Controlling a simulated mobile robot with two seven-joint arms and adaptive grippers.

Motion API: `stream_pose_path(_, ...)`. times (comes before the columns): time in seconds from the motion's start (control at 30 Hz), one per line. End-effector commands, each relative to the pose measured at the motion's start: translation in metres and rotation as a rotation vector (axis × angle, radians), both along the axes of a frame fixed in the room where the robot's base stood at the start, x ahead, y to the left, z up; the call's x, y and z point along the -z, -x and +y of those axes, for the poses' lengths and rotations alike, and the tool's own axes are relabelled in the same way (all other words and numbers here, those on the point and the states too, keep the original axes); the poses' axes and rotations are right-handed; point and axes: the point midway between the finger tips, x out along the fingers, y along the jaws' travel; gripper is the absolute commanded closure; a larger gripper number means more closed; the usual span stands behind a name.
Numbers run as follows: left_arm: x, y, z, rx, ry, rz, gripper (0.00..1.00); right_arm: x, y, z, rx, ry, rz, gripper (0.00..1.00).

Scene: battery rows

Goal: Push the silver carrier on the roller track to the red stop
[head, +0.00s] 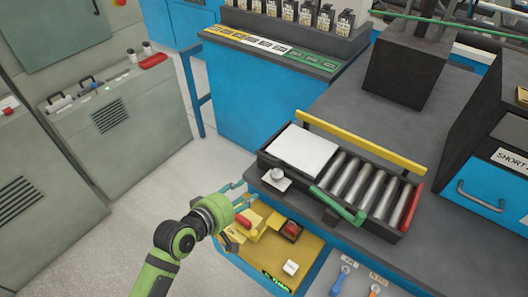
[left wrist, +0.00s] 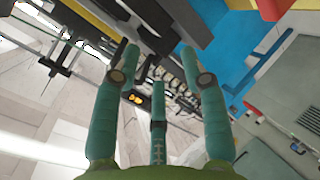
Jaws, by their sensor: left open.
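The silver carrier (head: 302,151), a flat pale square plate, sits at the left end of the roller track (head: 268,160). Bare metal rollers (head: 365,187) lie to its right. The red stop (head: 411,208) is a bar across the track's right end. My left gripper (head: 243,198) is just left of the track's near left corner, apart from the carrier. Its teal fingers are spread and empty, as the left wrist view (left wrist: 165,70) also shows. My right gripper is not in view.
A yellow rail (head: 360,142) runs along the track's far side, and a green bar (head: 338,206) lies along its near side. A small white knob (head: 277,174) stands by the near left corner. A yellow tray (head: 300,255) lies below. A dark block (head: 408,70) stands behind.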

Motion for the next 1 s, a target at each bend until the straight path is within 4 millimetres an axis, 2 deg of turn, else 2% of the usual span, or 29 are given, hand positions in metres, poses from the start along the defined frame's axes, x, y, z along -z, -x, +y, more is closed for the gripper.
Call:
stream_pose_path(0.03, -0.016, -0.012, -0.005, -0.019, 0.081, -0.01, 0.56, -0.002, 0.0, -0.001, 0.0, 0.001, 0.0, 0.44)
stream_pose_path(0.13, -0.043, -0.031, -0.012, -0.056, 0.239, -0.017, 0.56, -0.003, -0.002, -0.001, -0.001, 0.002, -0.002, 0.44)
stream_pose_path(0.27, -0.06, -0.045, -0.018, -0.078, 0.348, -0.014, 0.56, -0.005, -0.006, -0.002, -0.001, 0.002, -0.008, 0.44)
stream_pose_path(0.7, -0.049, -0.09, -0.05, -0.082, 0.361, -0.012, 0.56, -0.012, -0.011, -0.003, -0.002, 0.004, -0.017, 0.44)
stream_pose_path(1.0, -0.046, -0.098, -0.057, -0.082, 0.359, -0.013, 0.56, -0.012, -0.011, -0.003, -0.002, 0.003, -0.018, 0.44)
